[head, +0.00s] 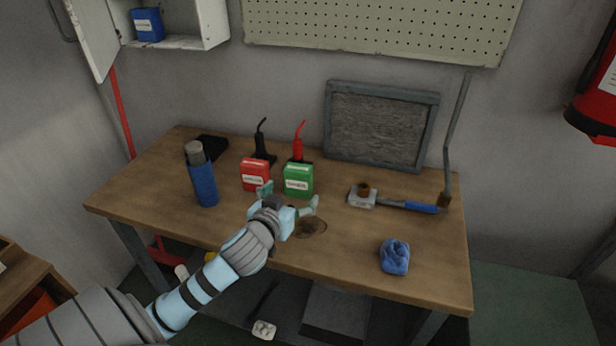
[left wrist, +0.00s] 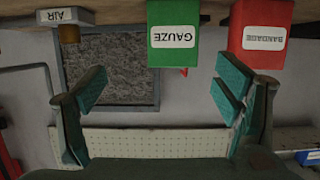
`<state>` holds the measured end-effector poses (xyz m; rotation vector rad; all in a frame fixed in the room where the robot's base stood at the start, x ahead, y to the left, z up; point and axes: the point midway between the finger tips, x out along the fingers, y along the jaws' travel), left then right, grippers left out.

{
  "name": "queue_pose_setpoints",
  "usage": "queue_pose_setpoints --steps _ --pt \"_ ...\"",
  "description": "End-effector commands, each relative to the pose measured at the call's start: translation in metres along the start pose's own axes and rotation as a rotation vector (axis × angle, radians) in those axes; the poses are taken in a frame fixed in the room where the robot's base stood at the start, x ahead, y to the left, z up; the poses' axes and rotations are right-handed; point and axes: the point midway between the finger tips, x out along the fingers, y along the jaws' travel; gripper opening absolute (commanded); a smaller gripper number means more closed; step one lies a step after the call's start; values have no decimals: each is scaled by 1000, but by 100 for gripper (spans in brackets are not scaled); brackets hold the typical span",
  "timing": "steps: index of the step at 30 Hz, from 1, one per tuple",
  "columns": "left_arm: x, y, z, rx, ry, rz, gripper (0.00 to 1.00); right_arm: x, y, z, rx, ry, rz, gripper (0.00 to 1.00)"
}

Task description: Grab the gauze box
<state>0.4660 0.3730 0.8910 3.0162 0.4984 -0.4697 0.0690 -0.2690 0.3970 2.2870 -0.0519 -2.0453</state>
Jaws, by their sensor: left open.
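The gauze box is a green box (head: 298,181) with a white label, standing on the wooden table (head: 340,245). In the left wrist view, which is upside down, the green box (left wrist: 173,55) reads GAUZE. My left gripper (head: 289,198) is open and empty, just in front of the green box. In the left wrist view its two spread teal fingers (left wrist: 163,90) have the box between them in the picture, and I see no contact. My right gripper is not in view.
A red bandage box (head: 255,175) stands close beside the gauze box, on its left. A blue bottle (head: 203,182) stands further left. A blue-handled tool (head: 420,207) and a crumpled blue cloth (head: 395,257) lie to the right. A grey framed panel (head: 381,125) stands behind.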

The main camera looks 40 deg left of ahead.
Motion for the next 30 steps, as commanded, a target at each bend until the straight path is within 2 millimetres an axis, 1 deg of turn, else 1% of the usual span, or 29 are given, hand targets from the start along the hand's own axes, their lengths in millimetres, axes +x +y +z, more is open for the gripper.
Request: queue_pose_setpoints --steps 1,3,6,8,11,13,16,18,21,26,29,30 --pt "13 -3 4 -2 1 -6 83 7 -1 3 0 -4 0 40" --pt "33 -6 4 -4 1 -11 83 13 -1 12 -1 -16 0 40" --pt "57 -8 5 -5 0 -14 83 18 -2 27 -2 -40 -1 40" --pt "66 -9 5 -3 -1 -15 83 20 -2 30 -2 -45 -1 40" --pt "76 -9 4 -2 -1 -13 83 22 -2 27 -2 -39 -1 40" --pt "86 -11 6 -2 -1 -13 83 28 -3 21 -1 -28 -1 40" --pt "106 -16 9 -3 -1 -13 83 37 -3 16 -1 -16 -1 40" --pt "119 -15 9 -4 -2 -11 83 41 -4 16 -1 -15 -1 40" --pt "126 -14 7 -1 -1 -8 83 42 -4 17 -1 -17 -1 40" --pt "126 -14 6 0 -2 -8 83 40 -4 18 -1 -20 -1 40" --pt "126 -14 6 0 -2 -8 69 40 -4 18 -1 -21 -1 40" --pt "126 -14 6 0 -2 -8 63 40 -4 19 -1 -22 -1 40"
